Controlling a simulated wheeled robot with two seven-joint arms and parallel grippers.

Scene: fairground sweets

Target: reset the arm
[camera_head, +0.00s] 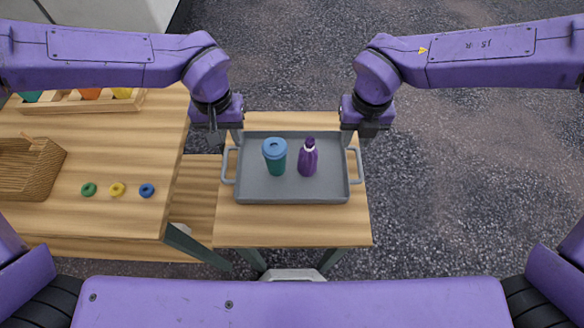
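My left gripper (225,138) hangs at the back left of a grey tray (290,196), close to its left handle (226,166). Its fingers look apart, with nothing seen between them. My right gripper (357,139) hangs at the back right, close to the right handle (357,166). Its inner finger stands well off the gripper's middle, so it looks open; its outer finger is mostly hidden. I cannot tell whether either gripper touches the tray. A teal cup with a blue lid (276,161) and a purple bottle (308,161) stand upright in the tray.
The tray rests on a small wooden table (292,230). A larger wooden table (110,150) at the left bears a wicker basket (32,170), a wooden rack (80,103) and green (88,189), yellow (117,189) and blue (147,190) rings. The floor at the right is clear.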

